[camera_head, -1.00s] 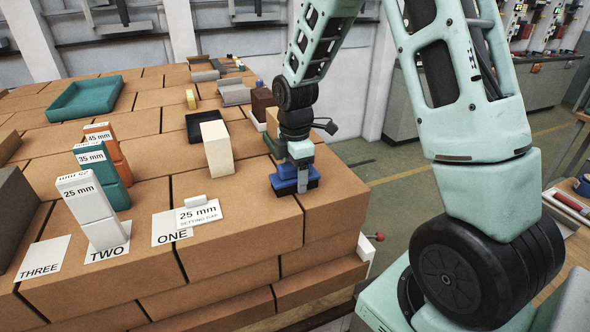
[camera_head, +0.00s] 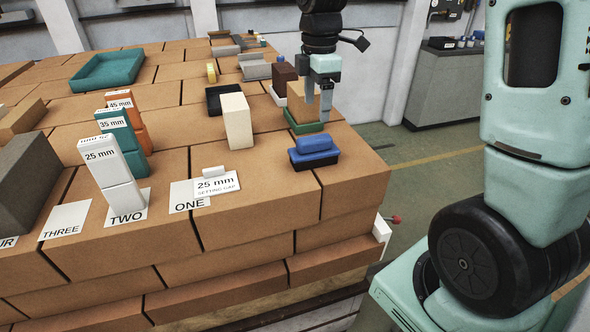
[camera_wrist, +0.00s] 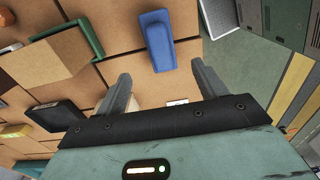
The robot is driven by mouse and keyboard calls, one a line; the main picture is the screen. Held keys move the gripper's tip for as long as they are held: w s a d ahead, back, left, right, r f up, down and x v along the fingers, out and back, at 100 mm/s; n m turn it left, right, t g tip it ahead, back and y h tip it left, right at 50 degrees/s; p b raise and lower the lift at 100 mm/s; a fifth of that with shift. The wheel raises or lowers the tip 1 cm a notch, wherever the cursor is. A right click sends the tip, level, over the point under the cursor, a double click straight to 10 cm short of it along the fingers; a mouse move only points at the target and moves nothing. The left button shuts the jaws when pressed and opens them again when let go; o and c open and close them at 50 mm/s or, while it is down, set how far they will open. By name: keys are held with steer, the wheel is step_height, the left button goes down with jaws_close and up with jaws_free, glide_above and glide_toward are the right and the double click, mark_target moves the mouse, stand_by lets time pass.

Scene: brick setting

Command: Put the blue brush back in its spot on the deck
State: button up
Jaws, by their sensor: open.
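The blue brush (camera_head: 314,146) lies flat on the brick deck (camera_head: 262,205), near its right front corner. A black part shows under the blue; I cannot tell if it is bristles or a holder. My gripper (camera_head: 318,106) is open and empty, raised above and behind the brush, apart from it. In the wrist view the brush (camera_wrist: 158,42) shows beyond the fingertips of my gripper (camera_wrist: 163,82), roughly between them.
A cream block (camera_head: 238,121) and a black tray (camera_head: 225,98) stand left of the brush. A green tray (camera_head: 303,124) with a tan block (camera_head: 299,109) sits behind it. White, teal and orange labelled blocks (camera_head: 112,168) stand at the left. The deck ends just right of the brush.

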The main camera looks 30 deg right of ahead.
steer(key=s+a+m, duration=0.2)
steer(key=s+a, duration=0.2)
steer(key=a, duration=0.7)
steer(key=s+a+f+m, duration=0.2)
steer(key=s+a, duration=0.4)
steer(key=s, duration=0.4)
steer(key=s+a+f+m, duration=0.3)
steer(key=s+a, duration=0.4)
steer(key=s, duration=0.3)
steer(key=shift+s+a+y, duration=0.15)
steer(key=shift+a+y, duration=0.1)
steer(key=shift+y, duration=0.05)
step_height(320, 180, down, 3)
steer(key=b, duration=0.2)
steer(key=shift+r+b, duration=0.15)
steer(key=shift+b, duration=0.2)
stand_by(1.3)
